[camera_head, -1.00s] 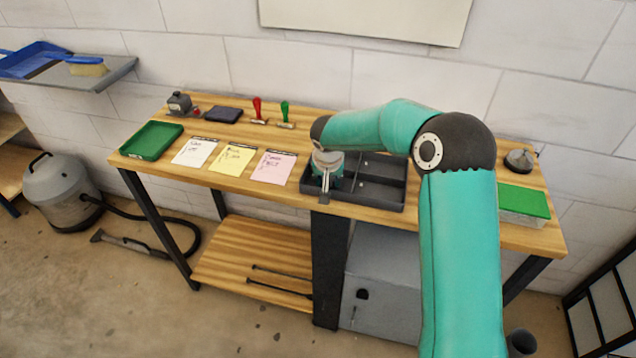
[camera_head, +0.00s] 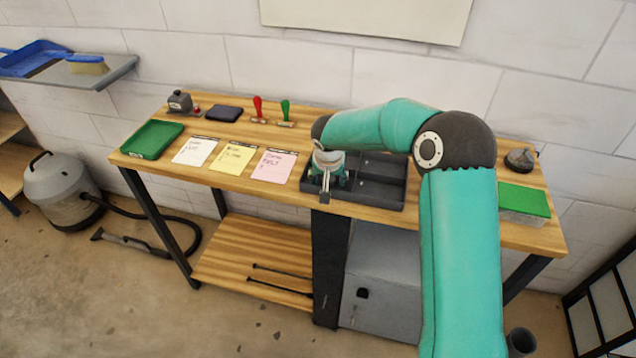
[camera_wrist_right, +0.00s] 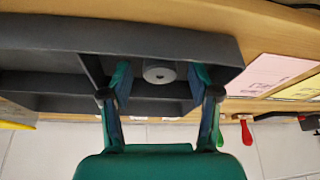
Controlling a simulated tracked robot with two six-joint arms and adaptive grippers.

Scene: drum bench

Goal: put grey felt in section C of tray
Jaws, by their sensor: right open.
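The dark grey tray (camera_head: 378,190) sits on the bench with several sections; I cannot read any section letters. My right gripper (camera_head: 325,190) is over its left end. In the right wrist view, where the wall is at the bottom, the open right gripper (camera_wrist_right: 160,80) has one finger on each side of a round grey piece with a small centre hole, apparently the grey felt (camera_wrist_right: 159,75). It lies in the end section of the tray (camera_wrist_right: 40,50), apart from the fingers as far as I can tell. In the head view my gripper hides it. My left gripper is not in view.
Pink (camera_head: 272,166), yellow (camera_head: 234,157) and white notes (camera_head: 194,151) lie left of the tray. Farther left is a green tray (camera_head: 152,140). Red (camera_head: 258,108) and green-handled stamps (camera_head: 285,112) stand behind. A green-topped box (camera_head: 524,203) is at the right.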

